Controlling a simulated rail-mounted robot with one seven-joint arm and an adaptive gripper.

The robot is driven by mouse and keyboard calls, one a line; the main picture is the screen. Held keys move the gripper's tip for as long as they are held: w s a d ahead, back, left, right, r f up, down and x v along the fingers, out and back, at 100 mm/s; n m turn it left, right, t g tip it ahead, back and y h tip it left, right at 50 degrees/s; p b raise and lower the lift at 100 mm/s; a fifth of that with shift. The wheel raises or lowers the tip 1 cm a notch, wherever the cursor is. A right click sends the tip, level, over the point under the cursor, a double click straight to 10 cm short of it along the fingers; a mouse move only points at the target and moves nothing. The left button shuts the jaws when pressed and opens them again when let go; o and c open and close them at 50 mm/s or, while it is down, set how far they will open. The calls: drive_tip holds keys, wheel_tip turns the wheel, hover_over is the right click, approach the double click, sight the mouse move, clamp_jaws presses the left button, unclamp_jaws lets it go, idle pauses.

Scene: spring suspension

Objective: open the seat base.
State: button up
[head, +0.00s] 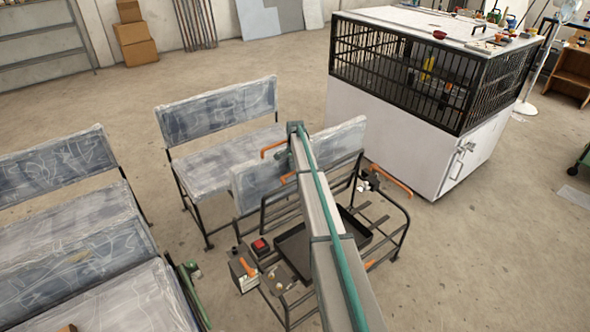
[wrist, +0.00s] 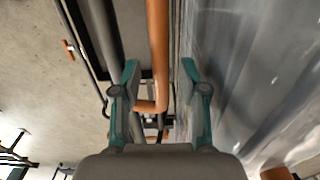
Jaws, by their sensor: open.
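A grey, scratched seat panel (head: 345,140) stands steeply tilted on a dark metal frame (head: 398,228). I cannot tell for sure whether it is the seat base or the backrest. Orange handles (head: 273,148) show by its left end. My gripper (wrist: 160,72) is open in the wrist view, its teal fingers on either side of an orange bar (wrist: 157,35). I cannot tell whether either finger touches the bar. The panel's grey surface (wrist: 250,60) fills the right of that view. My arm hides part of the panel and the gripper in the head view.
A black tray (head: 292,250) lies open in the frame, with a red-buttoned box (head: 260,246) beside it. Another orange lever (head: 391,181) sticks out at right. Other benches (head: 70,205) stand close at left. A white caged cabinet (head: 395,145) is behind right. The front right floor is clear.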

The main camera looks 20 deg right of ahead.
clamp_jaws()
idle(0.3)
drive_tip(key=shift+t, duration=0.6)
drive_tip(key=s+b, duration=0.2)
drive_tip(key=s, duration=0.1)
drive_tip(key=s+f+b, duration=0.1)
drive_tip(key=shift+s+d, duration=0.15)
drive_tip(key=shift+d, duration=0.2)
drive_tip(key=shift+s+d+b, duration=0.2)
drive_tip(key=shift+s+b, duration=0.3)
drive_tip(key=shift+r, duration=0.1)
drive_tip(key=shift+w, duration=0.1)
